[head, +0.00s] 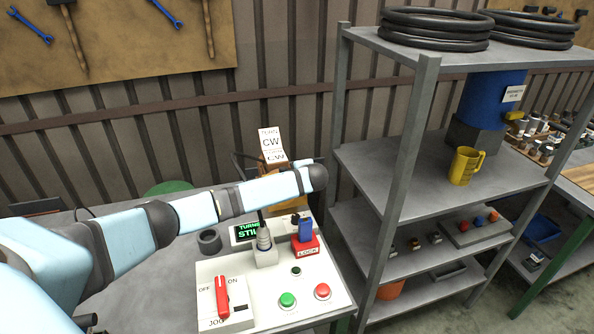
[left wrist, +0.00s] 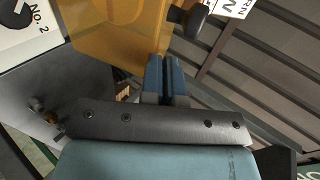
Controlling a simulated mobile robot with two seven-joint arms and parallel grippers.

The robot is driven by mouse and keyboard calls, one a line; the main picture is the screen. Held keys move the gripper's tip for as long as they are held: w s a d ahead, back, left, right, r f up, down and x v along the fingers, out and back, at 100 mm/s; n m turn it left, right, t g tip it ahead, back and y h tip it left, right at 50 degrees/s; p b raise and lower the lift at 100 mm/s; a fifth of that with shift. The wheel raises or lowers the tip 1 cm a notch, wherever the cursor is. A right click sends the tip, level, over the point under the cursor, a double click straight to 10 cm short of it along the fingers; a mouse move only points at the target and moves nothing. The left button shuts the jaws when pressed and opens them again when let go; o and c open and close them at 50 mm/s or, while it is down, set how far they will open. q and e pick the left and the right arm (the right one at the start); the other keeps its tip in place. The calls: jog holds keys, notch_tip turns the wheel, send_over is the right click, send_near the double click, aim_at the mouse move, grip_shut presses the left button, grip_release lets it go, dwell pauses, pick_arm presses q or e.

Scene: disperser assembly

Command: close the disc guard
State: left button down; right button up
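The disc guard (left wrist: 115,30) is a translucent orange cover, large at the top of the left wrist view. A dark knob (left wrist: 190,20) stands out from its right side. In the head view only a bit of orange (head: 290,205) shows below my left forearm; the arm hides most of it. My left gripper (left wrist: 164,60) has its two blue fingers together, with nothing visible between them. Its tips overlap the guard's lower right edge in the picture, below the knob; I cannot tell whether they touch. The head view hides this gripper. My right gripper is not in view.
A control panel with a red OFF/ON lever (head: 221,297), green button (head: 287,300), red button (head: 322,291) and LOCK block (head: 305,247) lies below my arm. Its display (head: 246,232) is partly covered. A metal shelf (head: 400,170) stands close on the right. A CW sign (head: 271,142) rises behind.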

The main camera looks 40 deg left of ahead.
pick_arm(q)
jog(key=shift+f, duration=0.75)
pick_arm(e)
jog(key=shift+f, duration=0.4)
